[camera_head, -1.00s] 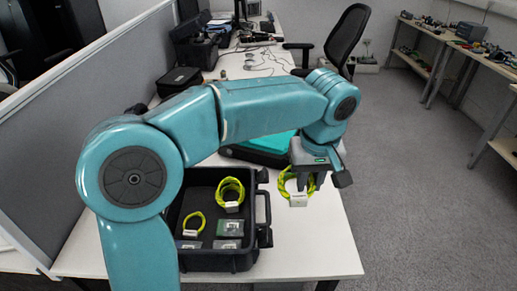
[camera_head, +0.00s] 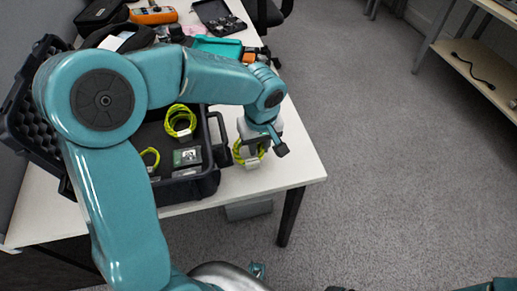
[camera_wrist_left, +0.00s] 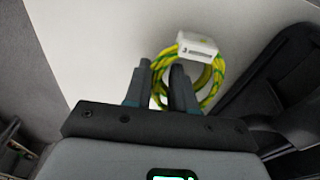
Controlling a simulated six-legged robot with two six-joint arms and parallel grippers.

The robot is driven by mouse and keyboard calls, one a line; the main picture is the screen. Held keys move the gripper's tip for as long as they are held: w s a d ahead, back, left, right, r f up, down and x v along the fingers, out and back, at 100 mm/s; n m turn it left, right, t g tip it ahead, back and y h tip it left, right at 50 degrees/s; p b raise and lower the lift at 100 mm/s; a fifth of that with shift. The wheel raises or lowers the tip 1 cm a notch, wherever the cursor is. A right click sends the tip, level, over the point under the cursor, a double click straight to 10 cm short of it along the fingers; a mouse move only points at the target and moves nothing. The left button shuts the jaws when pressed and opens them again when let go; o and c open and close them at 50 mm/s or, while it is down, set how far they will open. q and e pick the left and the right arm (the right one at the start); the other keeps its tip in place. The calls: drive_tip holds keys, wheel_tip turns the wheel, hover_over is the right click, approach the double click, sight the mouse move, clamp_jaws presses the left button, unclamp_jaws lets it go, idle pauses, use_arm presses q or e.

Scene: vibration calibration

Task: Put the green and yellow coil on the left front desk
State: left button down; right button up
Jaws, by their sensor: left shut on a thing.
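The green and yellow coil (camera_head: 236,152) is a loop of cable with a white tag. It is at the right front part of the white desk (camera_head: 284,160), just right of the black case. My left gripper (camera_head: 257,149) points down, shut on the coil. In the left wrist view the fingers (camera_wrist_left: 161,82) are at the coil (camera_wrist_left: 217,72), with its white tag beyond them. I cannot tell whether the coil touches the desk. My right gripper is not in view.
The open black case (camera_head: 205,185) holds two more green-yellow coils, one at the back (camera_head: 180,118) and one at the front left (camera_head: 151,152), and small boxes (camera_head: 187,157). An orange meter (camera_head: 153,15) and a teal case lie behind. The desk's right corner is clear.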

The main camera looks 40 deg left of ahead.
sight(260, 153)
use_arm(q)
drive_tip(key=shift+f, duration=0.7)
drive_tip(key=shift+f, duration=0.1)
drive_tip(key=c, duration=1.4)
unclamp_jaws()
drive_tip(key=shift+f, duration=0.1)
drive_tip(key=o, duration=0.5)
drive_tip(key=shift+c, duration=0.2)
drive_tip(key=shift+r, duration=0.25)
wheel_tip(260, 153, up, 12)
drive_tip(key=d+p, duration=0.1)
drive_tip(key=p, duration=0.1)
drive_tip(key=shift+s, duration=0.45)
